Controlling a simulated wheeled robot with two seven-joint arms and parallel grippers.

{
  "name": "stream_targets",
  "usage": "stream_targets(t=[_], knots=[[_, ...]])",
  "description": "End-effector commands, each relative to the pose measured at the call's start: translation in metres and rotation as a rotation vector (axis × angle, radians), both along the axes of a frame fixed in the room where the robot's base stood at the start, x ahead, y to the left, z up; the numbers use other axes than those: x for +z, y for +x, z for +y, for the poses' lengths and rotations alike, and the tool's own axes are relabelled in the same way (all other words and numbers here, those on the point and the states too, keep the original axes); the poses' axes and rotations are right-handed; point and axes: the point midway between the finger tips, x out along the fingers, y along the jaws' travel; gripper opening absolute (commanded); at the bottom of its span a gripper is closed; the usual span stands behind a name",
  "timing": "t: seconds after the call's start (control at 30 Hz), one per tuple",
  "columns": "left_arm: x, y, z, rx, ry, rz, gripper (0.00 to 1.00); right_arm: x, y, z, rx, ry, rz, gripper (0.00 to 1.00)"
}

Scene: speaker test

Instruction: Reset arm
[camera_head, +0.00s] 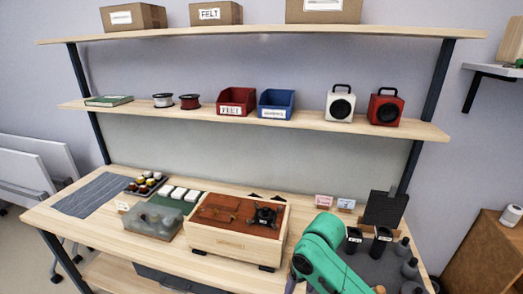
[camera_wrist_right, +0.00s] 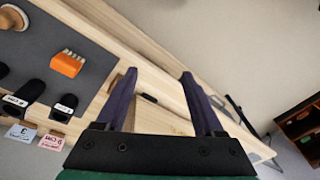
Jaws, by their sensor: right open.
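My green right arm (camera_head: 325,250) comes up from the bottom of the head view, in front of the right part of the bench. Behind the fingers are pale wooden bench parts. My left arm and left gripper are in neither view.
The bench holds a wooden box (camera_head: 233,243), a clear lidded container (camera_head: 148,224) and a grey mat (camera_head: 92,194). Labelled black cups (camera_head: 381,241) stand near my arm. An orange block (camera_wrist_right: 67,64) lies on a dark mat (camera_wrist_right: 58,24). Two speakers (camera_head: 340,104) (camera_head: 385,107) stand on the shelf.

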Motion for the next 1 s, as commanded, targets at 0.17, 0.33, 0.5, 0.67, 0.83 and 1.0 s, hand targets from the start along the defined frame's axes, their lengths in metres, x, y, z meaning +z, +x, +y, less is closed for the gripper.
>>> stream_targets(t=[0.17, 0.33, 0.5, 0.67, 0.83, 1.0], knots=[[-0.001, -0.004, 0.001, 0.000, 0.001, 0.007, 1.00, -0.019, -0.022, 0.008, 0.015, 0.086, -0.047, 0.70], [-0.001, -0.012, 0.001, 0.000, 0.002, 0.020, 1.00, -0.035, -0.046, -0.002, -0.016, 0.143, -0.114, 0.70], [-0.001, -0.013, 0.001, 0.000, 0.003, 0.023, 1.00, -0.049, -0.073, -0.035, -0.082, 0.132, -0.179, 0.70], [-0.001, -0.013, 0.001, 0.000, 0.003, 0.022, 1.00, -0.057, -0.102, -0.074, -0.141, 0.067, -0.217, 0.70], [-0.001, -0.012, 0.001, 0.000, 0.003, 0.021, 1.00, -0.060, -0.135, -0.118, -0.191, -0.033, -0.235, 0.70], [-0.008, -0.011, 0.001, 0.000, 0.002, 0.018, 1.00, -0.101, -0.140, -0.133, -0.197, -0.083, -0.223, 0.70]])
